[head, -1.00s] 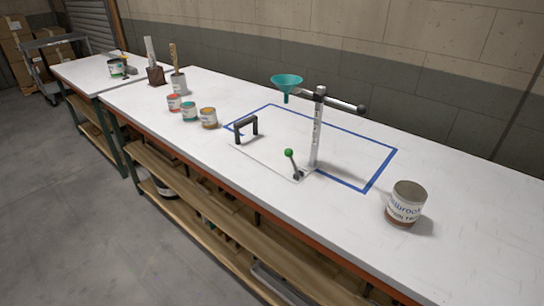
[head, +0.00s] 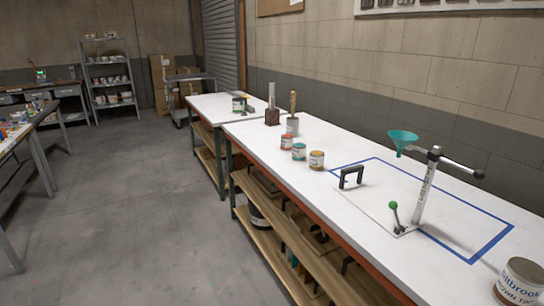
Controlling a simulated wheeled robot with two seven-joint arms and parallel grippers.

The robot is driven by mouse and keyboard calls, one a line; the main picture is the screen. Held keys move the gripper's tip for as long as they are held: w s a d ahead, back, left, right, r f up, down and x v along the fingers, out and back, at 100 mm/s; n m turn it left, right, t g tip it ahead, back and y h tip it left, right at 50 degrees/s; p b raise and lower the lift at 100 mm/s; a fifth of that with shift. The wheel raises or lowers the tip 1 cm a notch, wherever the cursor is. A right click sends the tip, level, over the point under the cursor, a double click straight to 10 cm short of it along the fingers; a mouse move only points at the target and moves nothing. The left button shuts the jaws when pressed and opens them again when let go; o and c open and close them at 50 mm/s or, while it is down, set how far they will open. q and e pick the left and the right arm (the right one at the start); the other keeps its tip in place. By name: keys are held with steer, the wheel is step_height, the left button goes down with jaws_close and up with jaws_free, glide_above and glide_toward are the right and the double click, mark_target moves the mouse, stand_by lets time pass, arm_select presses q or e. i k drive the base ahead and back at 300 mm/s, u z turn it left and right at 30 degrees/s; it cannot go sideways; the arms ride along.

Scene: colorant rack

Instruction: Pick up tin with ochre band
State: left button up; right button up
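The tin with the ochre band (head: 316,161) stands upright on the white workbench, at the right end of a short row of small tins near the bench's front edge. A tin with a teal band (head: 299,152) and a tin with a red band (head: 287,142) stand to its left. Neither of my grippers shows in the head view.
On the bench (head: 262,140) stand a black handle (head: 351,177), a post with a teal funnel (head: 403,139) and green-knobbed lever (head: 393,206) by a blue-taped outline, and a larger brown-labelled tin (head: 519,282). The floor (head: 150,220) left of the bench is clear.

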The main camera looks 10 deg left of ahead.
mark_target(316, 161)
steer(key=u, duration=0.95)
steer(key=i, duration=2.5)
steer(key=z, duration=0.9)
